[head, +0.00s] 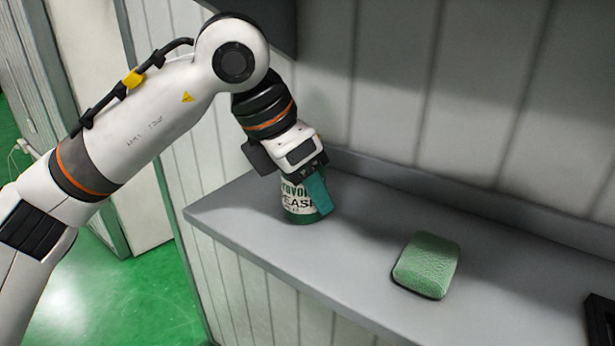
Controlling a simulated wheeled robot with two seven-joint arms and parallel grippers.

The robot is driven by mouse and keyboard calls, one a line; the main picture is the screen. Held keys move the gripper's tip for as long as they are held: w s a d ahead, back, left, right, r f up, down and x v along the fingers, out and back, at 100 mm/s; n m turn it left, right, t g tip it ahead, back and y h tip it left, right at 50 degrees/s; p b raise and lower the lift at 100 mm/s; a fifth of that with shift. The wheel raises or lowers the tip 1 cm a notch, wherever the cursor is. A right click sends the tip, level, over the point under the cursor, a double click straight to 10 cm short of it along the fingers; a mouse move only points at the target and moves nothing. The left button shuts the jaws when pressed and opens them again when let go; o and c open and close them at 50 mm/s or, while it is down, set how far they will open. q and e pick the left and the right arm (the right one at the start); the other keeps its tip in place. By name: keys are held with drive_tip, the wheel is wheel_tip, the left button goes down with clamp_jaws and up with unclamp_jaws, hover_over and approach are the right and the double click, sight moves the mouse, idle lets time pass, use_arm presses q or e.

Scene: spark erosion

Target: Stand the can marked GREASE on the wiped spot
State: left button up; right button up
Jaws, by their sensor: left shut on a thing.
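The can marked GREASE (298,207) is green with a pale label, of which "EASE" partly shows. It is upright at the left end of the grey shelf (350,255); I cannot tell whether its base touches the surface. My left gripper (305,190) comes down from above and is shut on the can, with a teal finger against its right side. The gripper hides the can's top. I cannot make out a distinct wiped spot on the shelf. My right gripper is not in view.
A green sponge (428,265) lies on the shelf to the right of the can. A dark object (600,322) is cut off at the lower right edge. The shelf between can and sponge is clear. A panelled wall (430,90) rises behind.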

use_arm(q)
drive_tip(key=shift+d+f, duration=0.1)
drive_tip(key=shift+f, duration=0.1)
drive_tip(key=o, duration=1.1)
drive_tip(key=shift+r, duration=0.1)
drive_tip(key=shift+o, duration=0.2)
drive_tip(key=shift+r, duration=0.2)
drive_tip(key=shift+s+r, duration=0.1)
drive_tip(key=shift+r, duration=0.1)
drive_tip(key=a+r+b, duration=0.1)
drive_tip(key=s+a+r+b, duration=0.1)
drive_tip(key=a+r, duration=0.1)
drive_tip(key=shift+s+r, duration=0.1)
drive_tip(key=shift+r, duration=0.2)
drive_tip(key=s+a+b, duration=0.4)
drive_tip(key=s+a, duration=0.1)
drive_tip(key=a, duration=0.4)
drive_tip(key=shift+s+a+r, duration=0.15)
drive_tip(key=shift+a+r, duration=0.05)
drive_tip(key=shift+a, duration=0.15)
